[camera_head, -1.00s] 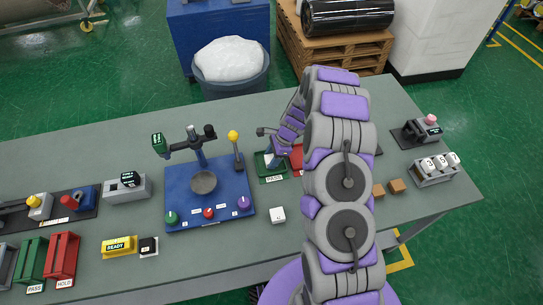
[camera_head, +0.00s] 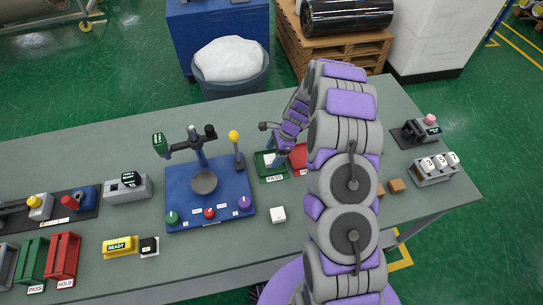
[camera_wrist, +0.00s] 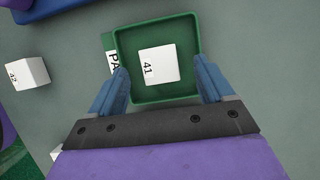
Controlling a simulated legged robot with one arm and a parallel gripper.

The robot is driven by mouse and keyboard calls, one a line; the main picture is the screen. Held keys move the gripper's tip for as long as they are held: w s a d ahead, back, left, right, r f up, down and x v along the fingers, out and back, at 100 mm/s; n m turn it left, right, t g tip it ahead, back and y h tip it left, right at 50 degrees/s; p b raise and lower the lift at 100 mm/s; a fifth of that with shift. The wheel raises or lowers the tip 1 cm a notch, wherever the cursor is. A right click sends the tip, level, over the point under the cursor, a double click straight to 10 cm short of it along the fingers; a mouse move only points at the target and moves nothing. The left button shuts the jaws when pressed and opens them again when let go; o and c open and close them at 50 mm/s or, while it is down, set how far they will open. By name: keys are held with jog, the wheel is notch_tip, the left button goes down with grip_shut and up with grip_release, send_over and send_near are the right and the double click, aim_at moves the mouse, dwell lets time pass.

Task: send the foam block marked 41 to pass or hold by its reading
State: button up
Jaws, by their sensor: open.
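The white foam block marked 41 (camera_wrist: 158,66) lies inside the green PASS tray (camera_wrist: 153,97), and the block also shows in the head view (camera_head: 269,160). My gripper (camera_wrist: 166,88) is open above the tray, its blue fingers apart on either side and not touching the block. In the head view my gripper (camera_head: 276,160) is over the tray, partly covering it. The red tray (camera_head: 300,157) stands just right of the green one, partly hidden by my arm. A blue test station (camera_head: 210,213) with a dark dish (camera_head: 203,182) and a green display (camera_head: 159,143) stands to the left.
Another white block, marked 42 (camera_wrist: 27,73), lies on the table, left of the tray in the wrist view. Wooden cubes (camera_head: 397,185) and a grey rack (camera_head: 434,170) are at the right. A yellow READY box (camera_head: 119,245) and red and green bins (camera_head: 63,257) stand at the left.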

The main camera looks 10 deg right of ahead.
jog(key=p+v, duration=0.1)
jog(key=v, duration=1.3)
jog(key=shift+r, duration=0.2)
jog(key=shift+r, duration=0.1)
jog(key=s+a+r+n+h+b, duration=0.1)
jog(key=s+a+r+n, duration=0.2)
jog(key=s+r, duration=0.15)
jog(key=s+a+r+n+g+b, duration=0.1)
jog(key=s+a+r+n, duration=0.15)
jog(key=s, duration=0.35)
jog(key=s+a+r+n+h, duration=0.1)
jog(key=s+a+r+n, duration=0.1)
jog(key=s+r+n, duration=0.3)
jog(key=s+n+h+b, duration=0.2)
jog(key=s+n, duration=0.5)
jog(key=s, duration=1.7)
jog(key=shift+s+d+r+n+g+h+b, duration=0.2)
jog(key=shift+s+n+g+h+b, duration=0.15)
jog(key=shift+b, duration=0.25)
jog(key=shift+w, duration=0.1)
